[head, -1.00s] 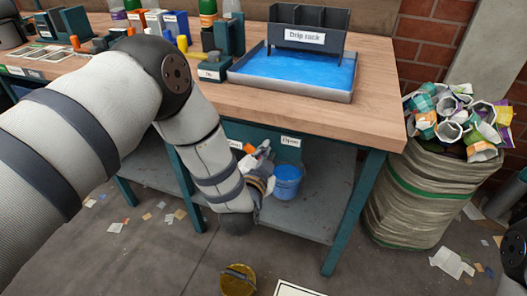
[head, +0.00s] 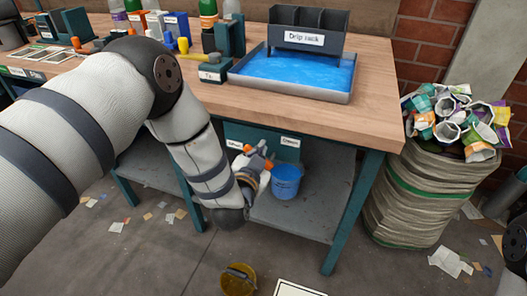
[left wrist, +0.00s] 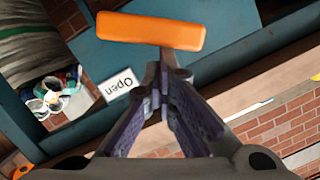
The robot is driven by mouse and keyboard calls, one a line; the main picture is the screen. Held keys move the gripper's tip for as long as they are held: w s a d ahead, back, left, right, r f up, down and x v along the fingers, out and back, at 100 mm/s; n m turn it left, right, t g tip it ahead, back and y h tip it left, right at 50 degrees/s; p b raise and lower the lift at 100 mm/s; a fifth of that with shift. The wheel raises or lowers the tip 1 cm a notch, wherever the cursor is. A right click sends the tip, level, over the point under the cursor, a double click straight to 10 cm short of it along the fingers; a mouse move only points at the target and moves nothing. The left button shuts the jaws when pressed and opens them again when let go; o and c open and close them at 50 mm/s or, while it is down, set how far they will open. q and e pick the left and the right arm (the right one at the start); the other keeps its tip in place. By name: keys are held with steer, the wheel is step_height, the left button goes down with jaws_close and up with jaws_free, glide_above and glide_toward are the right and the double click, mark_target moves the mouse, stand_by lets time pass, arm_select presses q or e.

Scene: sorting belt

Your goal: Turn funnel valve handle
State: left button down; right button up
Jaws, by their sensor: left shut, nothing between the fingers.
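The orange valve handle (left wrist: 150,30) is a bar across the top of the left wrist view, just beyond my left gripper's fingertips (left wrist: 163,75). The fingers are together with nothing between them. I cannot tell whether they touch the handle. In the head view my left gripper (head: 254,160) is under the bench top, in front of a teal panel. Orange (head: 262,147) shows beside it there, and the gripper partly hides the handle and valve. My right gripper is out of view.
A blue bucket (head: 286,182) stands on the bench's lower shelf (head: 305,214), right of my gripper. A blue tray with a drip rack (head: 306,40) sits on the bench top (head: 374,105). A full sack (head: 402,198) stands at right. A yellow bucket (head: 238,281) is on the floor.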

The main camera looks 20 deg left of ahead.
arm_select(q)
steer(key=a+n, duration=0.1)
steer(key=a+f+n+h, duration=0.1)
steer(key=n, duration=0.1)
steer(key=shift+a+f+p, duration=0.3)
steer(key=shift+a+p, duration=0.05)
steer(key=shift+a+f, duration=0.1)
stand_by(0.5)
